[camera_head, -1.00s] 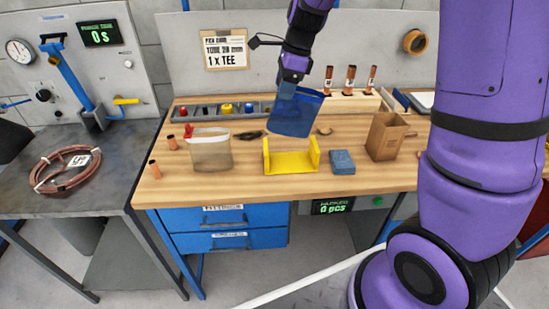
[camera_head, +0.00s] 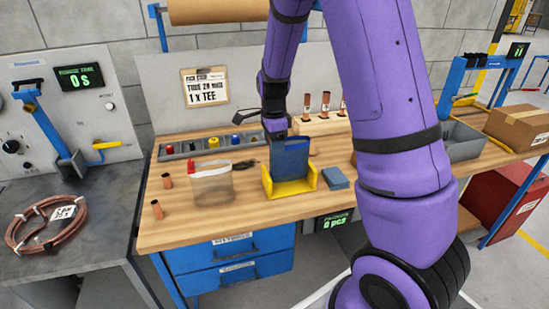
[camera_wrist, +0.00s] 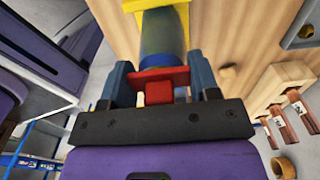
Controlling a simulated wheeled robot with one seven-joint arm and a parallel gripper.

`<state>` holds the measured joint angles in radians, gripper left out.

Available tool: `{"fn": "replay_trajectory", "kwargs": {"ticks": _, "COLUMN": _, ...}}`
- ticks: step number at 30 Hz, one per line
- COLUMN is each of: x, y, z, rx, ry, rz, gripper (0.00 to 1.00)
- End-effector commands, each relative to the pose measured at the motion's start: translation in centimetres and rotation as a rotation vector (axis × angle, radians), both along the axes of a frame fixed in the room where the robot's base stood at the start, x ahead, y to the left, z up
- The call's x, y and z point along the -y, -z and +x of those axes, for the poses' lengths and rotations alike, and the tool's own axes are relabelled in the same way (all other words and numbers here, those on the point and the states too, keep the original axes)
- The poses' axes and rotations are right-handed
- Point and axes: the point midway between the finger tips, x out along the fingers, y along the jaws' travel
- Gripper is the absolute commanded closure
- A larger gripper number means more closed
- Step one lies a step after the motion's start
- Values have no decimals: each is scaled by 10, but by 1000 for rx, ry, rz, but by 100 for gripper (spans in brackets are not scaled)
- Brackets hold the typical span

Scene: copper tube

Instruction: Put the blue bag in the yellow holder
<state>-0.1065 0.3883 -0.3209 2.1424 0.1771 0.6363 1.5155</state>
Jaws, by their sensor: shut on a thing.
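The blue bag (camera_head: 290,164) stands upright at the yellow holder (camera_head: 291,188) on the wooden bench. Its lower edge is behind or between the holder's raised ends; I cannot tell if it rests on the base. My gripper (camera_head: 277,136) is at the bag's top edge, shut on it. In the wrist view, my gripper (camera_wrist: 160,88) has its two fingers either side of a red piece, with the bag (camera_wrist: 163,42) beyond it and the yellow holder (camera_wrist: 178,8) at the top edge.
A clear bag with a red top (camera_head: 212,184) stands left of the holder. A blue sponge-like block (camera_head: 337,178) lies close on its right. A parts tray (camera_head: 212,143) and a wooden rack with copper tubes (camera_head: 318,120) are behind. Free bench lies in front.

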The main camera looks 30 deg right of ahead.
Motion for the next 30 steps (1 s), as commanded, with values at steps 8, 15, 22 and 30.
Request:
{"fn": "replay_trajectory", "kwargs": {"ticks": 8, "x": 1, "y": 25, "z": -1, "rx": -2, "ry": 1, "rz": 0, "gripper": 85}}
{"fn": "replay_trajectory", "kwargs": {"ticks": 15, "x": 0, "y": 41, "z": 0, "rx": 1, "ry": 1, "rz": 1, "gripper": 85}}
{"fn": "replay_trajectory", "kwargs": {"ticks": 22, "x": 0, "y": 43, "z": 0, "rx": 0, "ry": 0, "rz": 0, "gripper": 85}}
{"fn": "replay_trajectory", "kwargs": {"ticks": 30, "x": 0, "y": 44, "z": 0, "rx": 1, "ry": 0, "rz": 0, "gripper": 19}}
